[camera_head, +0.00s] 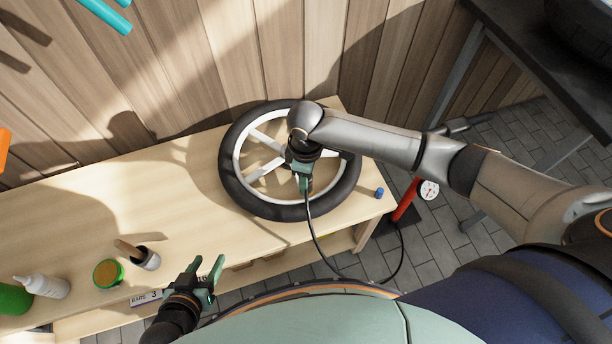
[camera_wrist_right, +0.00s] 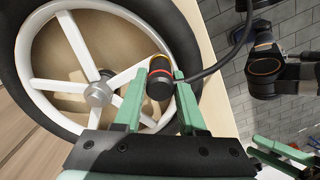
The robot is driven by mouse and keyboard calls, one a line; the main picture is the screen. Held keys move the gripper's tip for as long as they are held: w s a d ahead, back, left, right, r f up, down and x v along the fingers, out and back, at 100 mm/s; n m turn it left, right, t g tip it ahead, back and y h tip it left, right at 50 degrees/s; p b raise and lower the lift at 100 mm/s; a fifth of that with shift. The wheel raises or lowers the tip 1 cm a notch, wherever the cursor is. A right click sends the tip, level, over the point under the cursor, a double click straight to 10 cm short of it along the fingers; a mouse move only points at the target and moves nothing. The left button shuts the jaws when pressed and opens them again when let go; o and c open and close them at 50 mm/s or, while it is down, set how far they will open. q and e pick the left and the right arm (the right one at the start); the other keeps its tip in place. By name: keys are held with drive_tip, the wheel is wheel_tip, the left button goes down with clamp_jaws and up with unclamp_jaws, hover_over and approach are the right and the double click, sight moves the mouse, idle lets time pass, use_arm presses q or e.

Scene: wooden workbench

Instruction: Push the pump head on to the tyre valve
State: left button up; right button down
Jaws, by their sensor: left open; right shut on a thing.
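The wheel with its black tyre (camera_head: 232,185) and pale spokes lies flat on the workbench; its tyre also shows in the wrist view (camera_wrist_right: 170,30). My right gripper (camera_head: 304,182) is over the near side of the wheel. In the wrist view its green fingers are shut on the pump head (camera_wrist_right: 159,78), a black piece with red and yellow rings. The pump head is over the wheel's rim area; I cannot tell if it touches. The tyre valve is not visible. My left gripper (camera_head: 207,273) is open and empty near the bench's front edge.
A black hose (camera_head: 316,240) loops from the pump head to the red pump (camera_head: 405,201) with its gauge (camera_head: 428,190) beyond the bench's right end. A small blue cap (camera_head: 379,192) sits by the tyre. A brush pot (camera_head: 148,261), green tin (camera_head: 107,273) and white bottle (camera_head: 45,286) stand left.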

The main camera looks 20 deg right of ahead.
drive_tip(key=shift+p, duration=0.3)
idle(0.6)
drive_tip(key=shift+p, duration=0.5)
drive_tip(key=shift+f+b, duration=0.35)
drive_tip(key=shift+f, duration=0.3)
drive_tip(key=c, duration=0.8)
unclamp_jaws()
drive_tip(key=shift+o, duration=0.2)
